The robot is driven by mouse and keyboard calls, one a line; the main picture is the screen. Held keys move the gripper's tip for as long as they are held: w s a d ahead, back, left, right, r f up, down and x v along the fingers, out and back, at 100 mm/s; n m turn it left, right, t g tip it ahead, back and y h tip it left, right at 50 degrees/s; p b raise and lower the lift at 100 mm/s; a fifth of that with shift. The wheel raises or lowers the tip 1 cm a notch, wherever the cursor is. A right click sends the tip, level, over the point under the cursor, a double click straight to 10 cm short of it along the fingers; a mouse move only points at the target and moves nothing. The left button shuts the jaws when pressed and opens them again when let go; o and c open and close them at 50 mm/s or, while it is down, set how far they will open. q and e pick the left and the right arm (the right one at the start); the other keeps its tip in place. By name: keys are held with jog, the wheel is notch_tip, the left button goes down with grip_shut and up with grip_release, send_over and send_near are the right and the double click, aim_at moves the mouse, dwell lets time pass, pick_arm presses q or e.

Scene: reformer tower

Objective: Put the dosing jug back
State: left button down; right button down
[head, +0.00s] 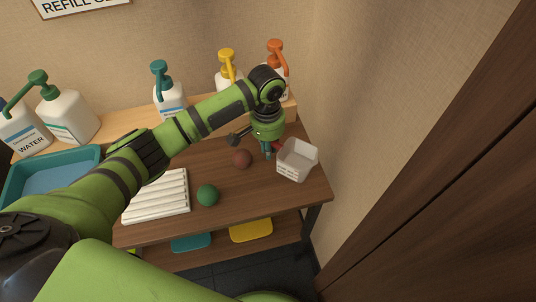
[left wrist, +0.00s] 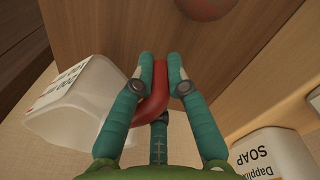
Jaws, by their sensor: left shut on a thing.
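The dosing jug (head: 297,160) is a pale, translucent square container with a red handle, at the right end of the wooden table. My left gripper (head: 269,151) is on its left side, shut on the red handle. In the left wrist view the handle (left wrist: 160,78) sits between the two teal fingers, and the jug body (left wrist: 68,108), with a printed label, is to their left. The jug looks roughly upright. I cannot tell whether its base touches the table. My right gripper is not in view.
A dark red ball (head: 242,158) lies just left of my gripper, and a green ball (head: 208,195) nearer the front. A white ribbed rack (head: 157,196) and a teal tray (head: 22,178) are further left. Several pump bottles (head: 169,98) stand on the back shelf. A wall closes the right side.

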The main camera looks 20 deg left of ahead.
aim_at(268, 162)
pick_arm(q)
jog(key=shift+w+a+f, duration=0.2)
jog(key=shift+f, duration=1.95)
jog(key=shift+f, duration=0.1)
jog(key=c, duration=1.2)
grip_release()
jog(key=shift+c, duration=0.2)
notch_tip(268, 162, up, 12)
jog(key=shift+a+r, duration=0.15)
